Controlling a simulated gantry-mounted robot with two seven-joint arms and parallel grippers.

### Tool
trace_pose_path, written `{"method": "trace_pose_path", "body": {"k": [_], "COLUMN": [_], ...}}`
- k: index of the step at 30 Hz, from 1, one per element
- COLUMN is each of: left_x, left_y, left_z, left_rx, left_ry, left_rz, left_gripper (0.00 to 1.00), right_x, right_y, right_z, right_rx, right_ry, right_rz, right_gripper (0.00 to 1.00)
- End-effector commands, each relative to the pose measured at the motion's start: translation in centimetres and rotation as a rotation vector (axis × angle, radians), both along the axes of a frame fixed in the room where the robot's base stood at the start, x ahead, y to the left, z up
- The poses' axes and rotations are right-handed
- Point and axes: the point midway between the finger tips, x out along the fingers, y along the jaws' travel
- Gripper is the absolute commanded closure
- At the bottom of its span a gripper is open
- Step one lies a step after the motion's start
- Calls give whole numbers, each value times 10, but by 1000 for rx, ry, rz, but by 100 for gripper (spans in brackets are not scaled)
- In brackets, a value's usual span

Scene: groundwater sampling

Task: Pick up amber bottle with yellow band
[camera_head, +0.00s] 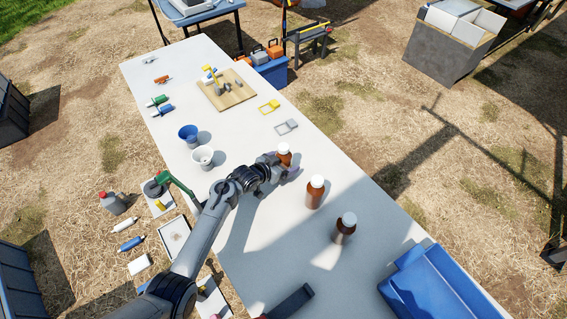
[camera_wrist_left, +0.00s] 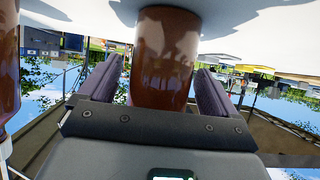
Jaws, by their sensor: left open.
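Three amber bottles with white caps stand upright in a row on the white table. The far one (camera_head: 284,151) is at my left gripper (camera_head: 287,170), the middle one (camera_head: 314,194) is nearer and to the right, and the near one (camera_head: 343,231) is nearest. No yellow band can be made out on any of them. In the left wrist view, which is upside down, the open fingers (camera_wrist_left: 155,92) stand on either side of an amber bottle (camera_wrist_left: 163,55). I cannot tell whether they touch it. Another amber bottle (camera_wrist_left: 8,65) shows at the left edge.
A blue bin (camera_head: 440,285) stands at the table's near right. Blue and white cups (camera_head: 203,157) stand left of my arm. A wooden board (camera_head: 228,92) with small items lies farther back. A dark object (camera_head: 291,302) is at the near edge. The table (camera_head: 250,215) has bare room between.

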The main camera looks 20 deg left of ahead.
Motion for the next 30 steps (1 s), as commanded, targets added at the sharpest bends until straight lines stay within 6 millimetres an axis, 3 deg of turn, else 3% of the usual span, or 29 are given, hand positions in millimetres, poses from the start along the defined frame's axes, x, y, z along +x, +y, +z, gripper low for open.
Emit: {"method": "trace_pose_path", "body": {"k": [2,14,23,30], "left_x": [0,0,0,1], "left_y": [0,0,0,0], "left_z": [0,0,2,17], "left_rx": [0,0,-1,0], "left_ry": [0,0,-2,-5], "left_rz": [0,0,0,0], "left_gripper": [16,77,79,79], "right_x": [0,0,0,0], "right_y": [0,-1,-2,-2], "right_z": [0,0,0,6], "right_rx": [0,-6,-8,-7], "right_ry": [0,0,0,0], "right_rz": [0,4,6,5], "right_gripper": [57,57,57,57]}}
